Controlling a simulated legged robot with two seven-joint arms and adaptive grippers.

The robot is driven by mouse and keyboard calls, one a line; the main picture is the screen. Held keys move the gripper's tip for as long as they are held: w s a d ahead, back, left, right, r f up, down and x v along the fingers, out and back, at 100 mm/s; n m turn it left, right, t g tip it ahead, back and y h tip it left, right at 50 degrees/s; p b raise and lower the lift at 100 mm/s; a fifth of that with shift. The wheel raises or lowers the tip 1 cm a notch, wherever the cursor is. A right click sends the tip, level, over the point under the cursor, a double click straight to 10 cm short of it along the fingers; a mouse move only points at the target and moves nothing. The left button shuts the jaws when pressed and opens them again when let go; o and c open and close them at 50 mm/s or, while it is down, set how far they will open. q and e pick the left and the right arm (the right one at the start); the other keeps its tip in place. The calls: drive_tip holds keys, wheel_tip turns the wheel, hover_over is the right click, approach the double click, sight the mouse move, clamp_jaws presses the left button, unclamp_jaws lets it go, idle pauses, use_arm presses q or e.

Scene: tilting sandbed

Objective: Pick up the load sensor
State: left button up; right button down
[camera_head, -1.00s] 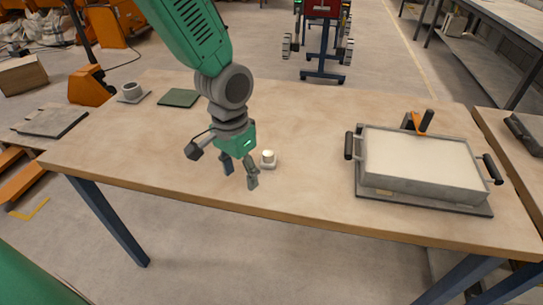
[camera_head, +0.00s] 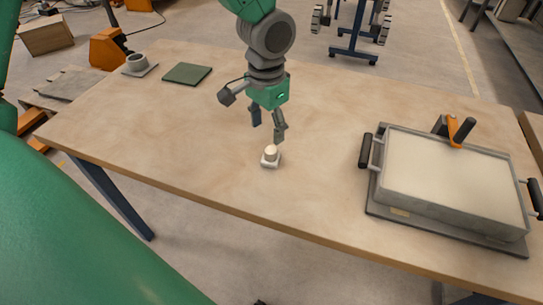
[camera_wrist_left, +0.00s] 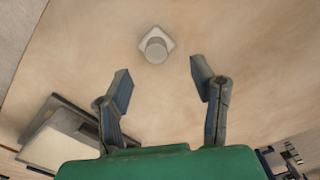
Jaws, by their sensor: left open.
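The load sensor (camera_head: 271,156) is a small white cylinder on a square white base, standing upright on the wooden table (camera_head: 330,200) near its front edge. My left gripper (camera_head: 268,133) hangs pointing down, open and empty, just above and behind the sensor in the head view. In the left wrist view the sensor (camera_wrist_left: 156,46) lies beyond the open fingertips (camera_wrist_left: 160,78), roughly centred between them and touching neither. My right gripper is not in view.
A sandbed tray (camera_head: 455,180) with black handles and an orange clamp (camera_head: 457,130) stands at the right. A green mat (camera_head: 187,74) and a grey ring on a plate (camera_head: 137,66) lie at the back left. The table between is clear.

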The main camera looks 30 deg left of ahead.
sight(270, 151)
use_arm(q)
drive_tip(key=f, duration=0.2)
drive_tip(key=shift+w+f, duration=0.2)
drive_tip(key=shift+f, duration=0.1)
drive_tip(key=f, duration=0.1)
drive_tip(key=f+b, duration=0.1)
drive_tip(key=f, duration=0.2)
drive_tip(key=shift+s+d+f, duration=0.2)
drive_tip(key=shift+d+f, duration=0.1)
drive_tip(key=shift+d, duration=0.05)
drive_tip(key=shift+f, duration=0.4)
drive_tip(key=shift+a, duration=0.1)
clamp_jaws()
